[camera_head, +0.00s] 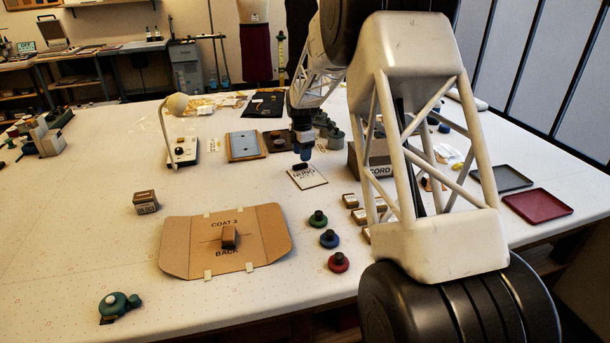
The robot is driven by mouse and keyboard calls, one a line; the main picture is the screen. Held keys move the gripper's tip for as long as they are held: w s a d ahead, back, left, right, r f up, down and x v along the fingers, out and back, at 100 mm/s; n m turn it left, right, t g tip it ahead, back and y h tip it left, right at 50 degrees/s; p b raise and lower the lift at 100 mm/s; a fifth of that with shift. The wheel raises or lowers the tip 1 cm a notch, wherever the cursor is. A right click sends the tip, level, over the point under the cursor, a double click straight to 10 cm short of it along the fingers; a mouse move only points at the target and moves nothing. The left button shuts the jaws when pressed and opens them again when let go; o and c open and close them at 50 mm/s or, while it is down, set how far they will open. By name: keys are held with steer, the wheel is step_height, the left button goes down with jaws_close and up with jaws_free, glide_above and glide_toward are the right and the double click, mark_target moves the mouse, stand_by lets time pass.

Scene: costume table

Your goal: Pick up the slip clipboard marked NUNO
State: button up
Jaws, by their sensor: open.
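The slip clipboard marked NUNO (308,180) lies on the table near the middle, a small pale board with dark print. A dark piece at its upper edge looks like its clip. My gripper (302,160) is open and points down over the clipboard's upper edge. It hides part of that edge. I cannot tell whether the fingers touch the board or sit around the dark piece.
A brown pattern piece (190,249) with a small block lies in front. A box marked CORD (367,172) is at right.

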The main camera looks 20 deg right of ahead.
mark_target(301, 164)
steer(key=shift+w+a+f, duration=0.15)
steer(key=shift+f, duration=2.15)
jaws_close()
